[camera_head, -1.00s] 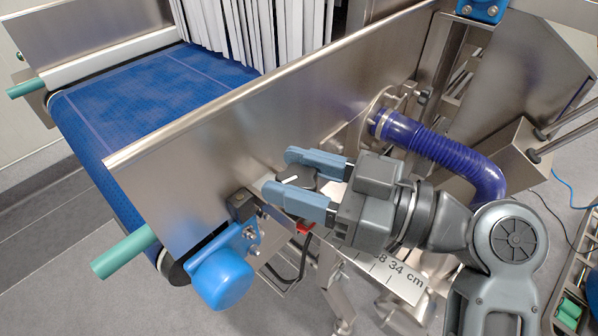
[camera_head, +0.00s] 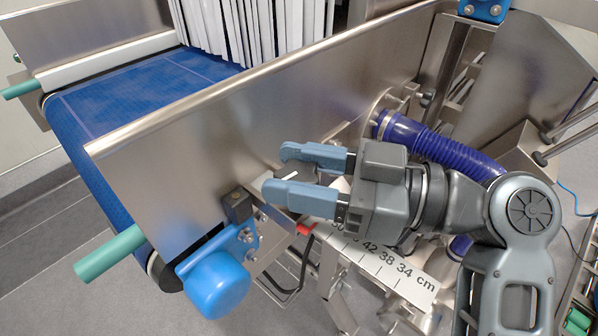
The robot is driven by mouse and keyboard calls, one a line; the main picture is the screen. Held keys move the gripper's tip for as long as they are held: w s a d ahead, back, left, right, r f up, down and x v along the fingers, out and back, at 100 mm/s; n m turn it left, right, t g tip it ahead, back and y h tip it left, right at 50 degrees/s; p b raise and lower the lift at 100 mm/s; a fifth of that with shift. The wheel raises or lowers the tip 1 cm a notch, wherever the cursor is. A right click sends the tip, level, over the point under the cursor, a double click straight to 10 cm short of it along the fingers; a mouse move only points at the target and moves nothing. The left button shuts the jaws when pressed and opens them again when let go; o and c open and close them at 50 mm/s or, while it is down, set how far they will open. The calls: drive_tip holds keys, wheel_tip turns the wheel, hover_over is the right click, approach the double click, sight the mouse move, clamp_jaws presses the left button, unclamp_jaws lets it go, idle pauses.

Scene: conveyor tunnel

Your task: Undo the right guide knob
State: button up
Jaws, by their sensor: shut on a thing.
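The right guide knob (camera_head: 297,179) shows only in part, as a dark shape with a white mark between the fingers of my gripper (camera_head: 279,171). My gripper is shut on it, with one blue-grey finger on each side. The fingers and gripper body hide most of the knob. The knob is at the outer side of the steel guide wall (camera_head: 230,130), above a white centimetre scale (camera_head: 385,262).
The blue conveyor belt (camera_head: 140,90) runs beyond the wall under white strip curtains (camera_head: 250,30). A blue motor cap (camera_head: 217,283) and a green roller end (camera_head: 110,252) stick out at lower left. A ribbed purple hose (camera_head: 440,145) passes behind my arm.

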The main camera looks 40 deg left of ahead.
drive_tip(key=o, duration=1)
drive_tip(key=shift+c, duration=0.2)
drive_tip(key=b+v, duration=0.2)
drive_tip(key=v, duration=0.5)
drive_tip(key=shift+w+d, duration=0.15)
drive_tip(key=shift+d, duration=0.2)
